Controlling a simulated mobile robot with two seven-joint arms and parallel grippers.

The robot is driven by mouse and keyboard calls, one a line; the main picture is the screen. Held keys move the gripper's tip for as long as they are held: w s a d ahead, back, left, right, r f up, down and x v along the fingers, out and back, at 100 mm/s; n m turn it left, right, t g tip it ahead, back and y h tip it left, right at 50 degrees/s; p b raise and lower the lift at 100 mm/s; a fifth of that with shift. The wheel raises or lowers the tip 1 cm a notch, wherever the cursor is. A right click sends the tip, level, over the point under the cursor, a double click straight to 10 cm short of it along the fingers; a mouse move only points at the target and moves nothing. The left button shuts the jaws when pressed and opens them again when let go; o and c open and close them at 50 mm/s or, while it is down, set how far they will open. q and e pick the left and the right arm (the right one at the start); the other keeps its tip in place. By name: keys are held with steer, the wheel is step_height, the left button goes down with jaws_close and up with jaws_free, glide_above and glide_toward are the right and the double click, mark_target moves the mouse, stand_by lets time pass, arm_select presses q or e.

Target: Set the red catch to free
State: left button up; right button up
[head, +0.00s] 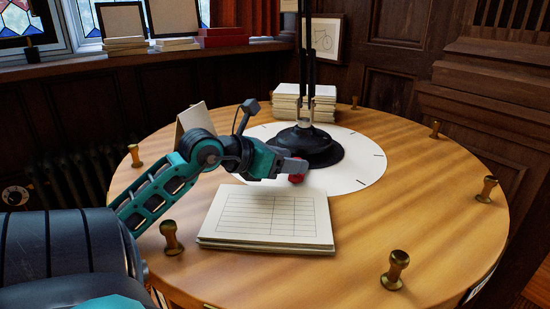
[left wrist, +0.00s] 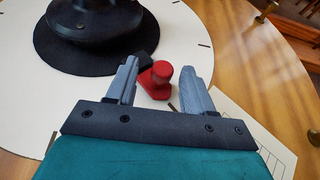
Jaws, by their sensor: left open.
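The red catch (head: 297,178) is a small red piece with a round knob, at the front edge of the black lamp-like base (head: 307,146) on the white disc (head: 362,165). In the left wrist view the catch (left wrist: 158,77) lies just beyond and between the two fingers of my left gripper (left wrist: 167,80). A black block on the base's rim touches or nearly touches it. My left gripper (head: 293,166) is open and empty, and in the head view it partly hides the catch. My right gripper is not in view.
A stack of ruled sheets (head: 268,216) lies in front of the disc. Brass pegs (head: 396,270) stand around the table's rim. Stacked papers (head: 303,103) lie behind the base, and a folded card (head: 194,120) stands behind my left arm.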

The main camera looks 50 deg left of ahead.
arm_select(q)
steer(key=v, duration=1.2)
steer(key=shift+s+r, duration=0.15)
steer(key=shift+s, duration=0.2)
